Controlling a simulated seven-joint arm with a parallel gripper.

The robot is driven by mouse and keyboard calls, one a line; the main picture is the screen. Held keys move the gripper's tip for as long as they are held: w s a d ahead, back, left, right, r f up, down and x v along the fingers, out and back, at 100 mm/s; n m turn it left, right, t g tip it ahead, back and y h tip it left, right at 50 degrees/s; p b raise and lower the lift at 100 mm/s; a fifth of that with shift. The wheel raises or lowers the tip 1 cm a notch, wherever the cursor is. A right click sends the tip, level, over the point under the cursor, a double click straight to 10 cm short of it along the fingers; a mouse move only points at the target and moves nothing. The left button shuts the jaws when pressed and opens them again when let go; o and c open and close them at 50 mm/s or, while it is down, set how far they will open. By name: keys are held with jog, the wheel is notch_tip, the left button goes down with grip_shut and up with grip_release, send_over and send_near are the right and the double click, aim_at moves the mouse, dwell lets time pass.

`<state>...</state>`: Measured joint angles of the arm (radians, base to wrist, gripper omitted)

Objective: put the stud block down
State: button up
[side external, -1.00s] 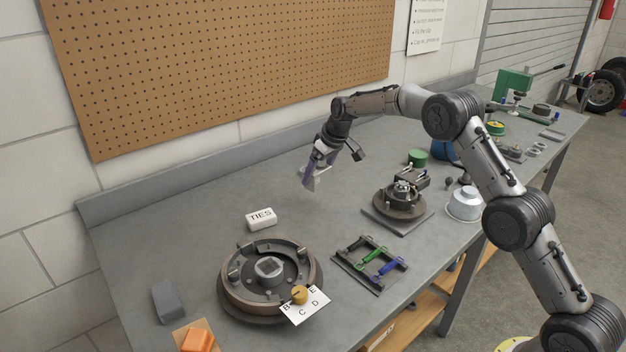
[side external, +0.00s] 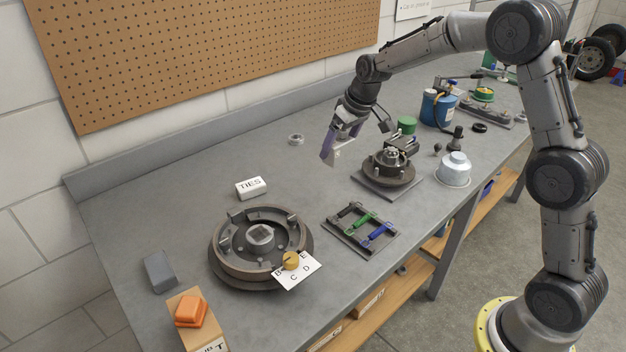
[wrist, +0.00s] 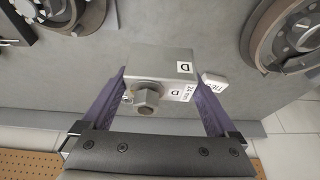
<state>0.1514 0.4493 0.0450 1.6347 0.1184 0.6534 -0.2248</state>
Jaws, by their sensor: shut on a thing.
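My gripper (side external: 335,150) is over the grey bench, left of the small hub on its square plate (side external: 389,178). In the wrist view its purple fingers (wrist: 160,95) are shut on the sides of the stud block (wrist: 158,60). The block is a grey metal piece with white labels reading "D" and "24 mm", and a hex-headed stud (wrist: 146,100) points towards the wrist. In the side view the block is small and mostly covered by the fingers. Whether its underside touches the bench cannot be told.
A white TIES box (side external: 251,188) and a large brake drum (side external: 261,268) with a lettered card (side external: 297,272) are to the left. A rack of coloured shock parts (side external: 362,231) is in front. A small metal ring (side external: 296,139) lies behind. Bench between ring and TIES box is bare.

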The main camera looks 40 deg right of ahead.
jog(key=s+a+r, duration=0.1)
jog(key=s+a, duration=0.5)
jog(key=s, duration=0.4)
jog(key=w+f, duration=0.2)
jog(key=w, duration=0.2)
jog(key=w+f, duration=0.3)
jog(key=w, duration=0.1)
jog(key=w+f, duration=0.2)
jog(key=w, duration=0.3)
jog(key=shift+a+f, duration=0.25)
jog(key=shift+w+f, duration=0.45)
jog(key=shift+f, duration=0.15)
jog(key=shift+w+f, duration=0.1)
jog(key=shift+f, duration=1.45)
jog(key=shift+f, duration=0.2)
jog(key=o, duration=1.6)
jog(key=shift+f, duration=0.1)
